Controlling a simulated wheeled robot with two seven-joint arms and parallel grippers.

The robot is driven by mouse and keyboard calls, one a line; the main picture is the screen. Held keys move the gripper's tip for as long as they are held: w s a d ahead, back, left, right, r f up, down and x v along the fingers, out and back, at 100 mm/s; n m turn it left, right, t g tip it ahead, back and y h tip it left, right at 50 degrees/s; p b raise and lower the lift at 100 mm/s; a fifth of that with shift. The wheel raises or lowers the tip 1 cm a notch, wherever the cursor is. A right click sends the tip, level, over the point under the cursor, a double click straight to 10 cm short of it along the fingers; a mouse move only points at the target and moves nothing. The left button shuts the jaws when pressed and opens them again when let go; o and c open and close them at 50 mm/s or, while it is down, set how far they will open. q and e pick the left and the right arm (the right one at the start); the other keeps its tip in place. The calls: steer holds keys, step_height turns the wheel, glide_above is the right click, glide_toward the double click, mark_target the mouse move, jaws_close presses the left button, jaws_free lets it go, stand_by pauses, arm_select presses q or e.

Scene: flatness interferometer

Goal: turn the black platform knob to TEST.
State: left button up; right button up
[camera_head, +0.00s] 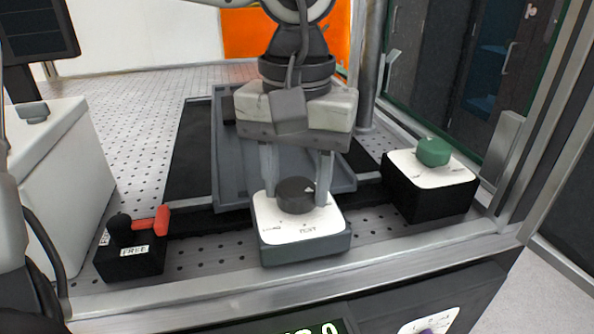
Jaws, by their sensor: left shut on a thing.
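The black platform knob (296,194) sits on the white top of a grey box (305,245) in the middle of the view. Small print shows along the front of that white top; a word at the right looks like TEST, the one at the left is too small to read surely. A small pale mark shows on the knob's right side. My left gripper (296,190) points down from above, with one finger at each side of the knob, shut on it. My right gripper is not in view.
A green knob (433,152) on a black box (428,193) stands at the right. A red lever (150,221) on a black block (130,257) marked FREE is at the left. A grey tray (228,180) lies behind, and a metal rail (200,302) runs in front.

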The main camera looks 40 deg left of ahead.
mark_target(296, 187)
arm_select(q)
steer(key=m+p, duration=0.1)
steer(key=m, duration=0.3)
steer(key=shift+r+m, duration=0.1)
steer(key=shift+m, duration=0.2)
steer(key=m, duration=0.2)
steer(key=shift+m, duration=0.4)
steer(key=shift+m+p, duration=0.35)
steer(key=shift+m, duration=0.25)
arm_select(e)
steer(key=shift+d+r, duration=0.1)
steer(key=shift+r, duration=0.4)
arm_select(q)
steer(key=shift+m, duration=0.3)
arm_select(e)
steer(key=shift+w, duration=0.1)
arm_select(q)
steer(key=o, duration=1)
step_height(296, 187, up, 16)
steer(key=p, duration=0.2)
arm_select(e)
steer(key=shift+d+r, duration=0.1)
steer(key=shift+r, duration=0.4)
